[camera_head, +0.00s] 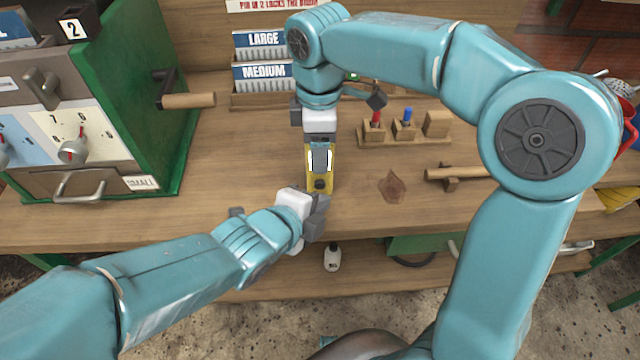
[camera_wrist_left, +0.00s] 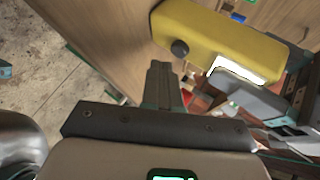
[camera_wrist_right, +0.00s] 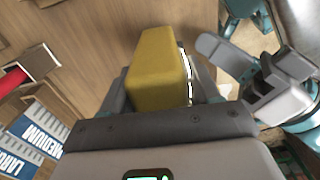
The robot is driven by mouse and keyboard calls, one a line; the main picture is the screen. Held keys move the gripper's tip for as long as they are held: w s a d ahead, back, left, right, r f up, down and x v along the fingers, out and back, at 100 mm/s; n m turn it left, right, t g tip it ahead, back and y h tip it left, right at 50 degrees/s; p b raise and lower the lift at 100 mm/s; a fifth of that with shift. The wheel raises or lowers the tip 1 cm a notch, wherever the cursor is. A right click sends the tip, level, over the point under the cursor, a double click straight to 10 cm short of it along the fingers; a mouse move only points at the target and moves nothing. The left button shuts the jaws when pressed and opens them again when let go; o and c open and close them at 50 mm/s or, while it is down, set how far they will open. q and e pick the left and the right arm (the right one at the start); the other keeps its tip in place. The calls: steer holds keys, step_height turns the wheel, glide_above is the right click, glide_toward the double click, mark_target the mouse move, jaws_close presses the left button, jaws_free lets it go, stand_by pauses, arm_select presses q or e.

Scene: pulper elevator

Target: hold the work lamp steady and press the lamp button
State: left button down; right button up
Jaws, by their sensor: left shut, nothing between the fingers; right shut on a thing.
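The work lamp (camera_head: 320,168) is a yellow block with bright white strips and a grey panel, held over the bench in the head view. My right gripper (camera_head: 320,138) is shut on its far end; the lamp also shows between the fingers in the right wrist view (camera_wrist_right: 158,70). The lamp button (camera_head: 320,184) is a dark round knob at the lamp's near end. It also stands out in the left wrist view (camera_wrist_left: 180,47). My left gripper (camera_head: 320,203) is shut and empty, just nearer than the button. Its fingertips (camera_wrist_left: 163,68) look close to the button; contact cannot be told.
The wooden bench (camera_head: 240,200) lies under both grippers. A green machine (camera_head: 150,110) with a wooden crank stands at left. A wooden rack (camera_head: 405,135) with red and blue pegs is behind right. A small white bottle-like thing (camera_head: 333,257) is below the bench edge.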

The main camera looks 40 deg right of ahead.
arm_select(q)
steer(key=shift+w+d, duration=0.1)
stand_by(0.6)
steer(key=shift+w+d, duration=0.15)
steer(key=shift+w, duration=0.1)
steer(key=shift+w+d, duration=0.3)
steer(key=shift+w, duration=0.1)
stand_by(0.7)
steer(key=shift+s+a, duration=0.55)
steer(key=shift+s, duration=0.25)
steer(key=s+a, duration=0.1)
steer(key=s, duration=0.1)
steer(key=s+a, duration=0.1)
steer(key=s, duration=0.1)
steer(key=shift+a, duration=0.4)
stand_by(0.5)
